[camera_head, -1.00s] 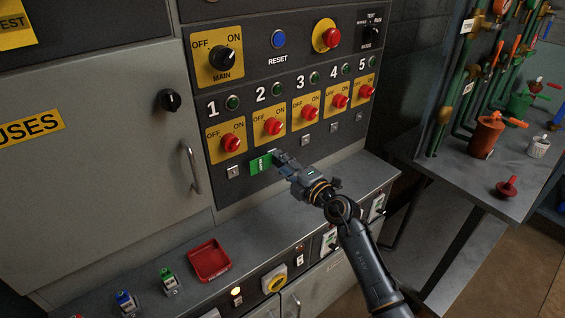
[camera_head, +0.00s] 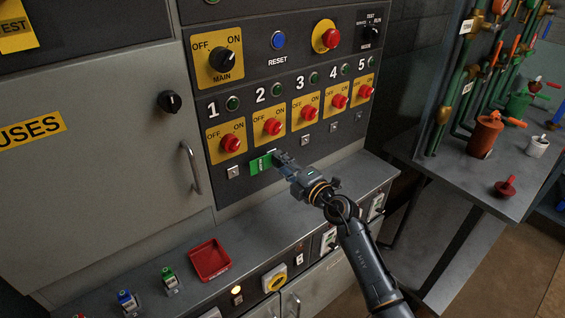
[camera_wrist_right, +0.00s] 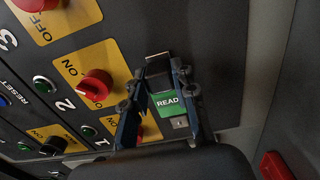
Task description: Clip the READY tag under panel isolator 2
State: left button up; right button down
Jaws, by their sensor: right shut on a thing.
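The green READY tag (camera_head: 262,163) is at the panel face below isolator 2 (camera_head: 273,127). It also shows in the right wrist view (camera_wrist_right: 168,104), between my fingers, with the letters READ visible. My right gripper (camera_head: 278,158) is shut on the tag at its upper right part. In the right wrist view, my right gripper (camera_wrist_right: 160,85) reaches toward the panel just below isolator 2's red knob (camera_wrist_right: 95,85). The clip under isolator 2 is largely hidden by the gripper and tag, so I cannot tell whether the tag touches it. My left gripper is not in view.
Small square clips show under the other isolators, such as under isolator 1 (camera_head: 233,172). A red tray (camera_head: 209,260) lies on the ledge below, with green (camera_head: 170,280) and blue (camera_head: 127,302) tagged items to its left. A door handle (camera_head: 191,168) sticks out at left.

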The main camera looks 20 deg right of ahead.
jog(key=shift+p, duration=0.4)
dwell(0.3)
jog(key=shift+w+a, duration=0.2)
jog(key=shift+w, duration=0.4)
dwell(0.4)
jog(key=c, duration=1)
grip_release()
jog(key=v, duration=1.2)
jog(key=shift+r, duration=0.1)
